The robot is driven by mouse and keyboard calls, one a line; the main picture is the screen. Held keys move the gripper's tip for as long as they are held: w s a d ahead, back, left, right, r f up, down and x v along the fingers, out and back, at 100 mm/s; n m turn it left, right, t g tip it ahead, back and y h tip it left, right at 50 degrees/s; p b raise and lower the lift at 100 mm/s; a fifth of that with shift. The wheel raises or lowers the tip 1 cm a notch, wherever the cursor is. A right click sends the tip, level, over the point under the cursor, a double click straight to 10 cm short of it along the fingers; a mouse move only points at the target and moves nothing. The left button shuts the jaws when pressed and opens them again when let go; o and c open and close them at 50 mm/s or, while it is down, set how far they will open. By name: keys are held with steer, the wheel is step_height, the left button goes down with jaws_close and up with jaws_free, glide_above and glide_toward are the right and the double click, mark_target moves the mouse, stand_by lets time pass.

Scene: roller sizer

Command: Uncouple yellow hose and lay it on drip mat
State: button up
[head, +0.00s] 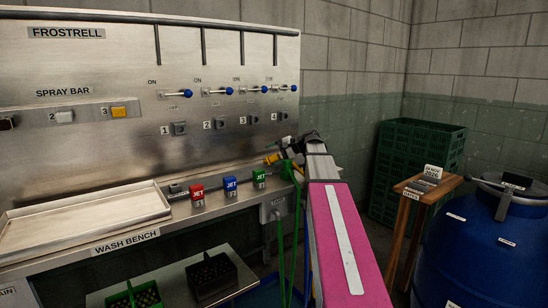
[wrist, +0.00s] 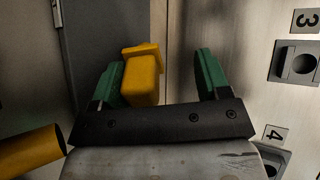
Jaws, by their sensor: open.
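My gripper (wrist: 155,78) is open in the wrist view, with one green finger on each side of a blocky yellow piece (wrist: 142,75). The yellow piece sits nearer the left finger, with a gap to the right finger; I cannot tell whether it touches the left one. A yellow tube end (wrist: 28,150) shows at the lower left. In the head view my gripper (head: 289,150) is small and partly hidden by my arm at the right end of the bench. A yellow part (head: 272,158) shows beside it. The yellow hose's run and the drip mat cannot be made out clearly.
Green hoses (head: 296,235) hang below my gripper. The wash bench (head: 125,240) carries a tray (head: 80,215) and red, blue and green JET blocks (head: 230,186). Numbered holders 3 (wrist: 297,62) and 4 (wrist: 270,155) are on the panel. A blue barrel (head: 480,250) stands right.

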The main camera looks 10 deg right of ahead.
steer(key=r, duration=0.2)
steer(key=a+r, duration=0.1)
steer(key=r, duration=0.1)
steer(key=shift+s, duration=0.3)
steer(key=s+a+r, duration=0.4)
steer(key=a+r, duration=0.2)
steer(key=a, duration=0.3)
steer(key=shift+s+a+r, duration=0.2)
steer(key=shift+s+a, duration=0.05)
steer(key=shift+s, duration=0.05)
steer(key=shift+d, duration=0.1)
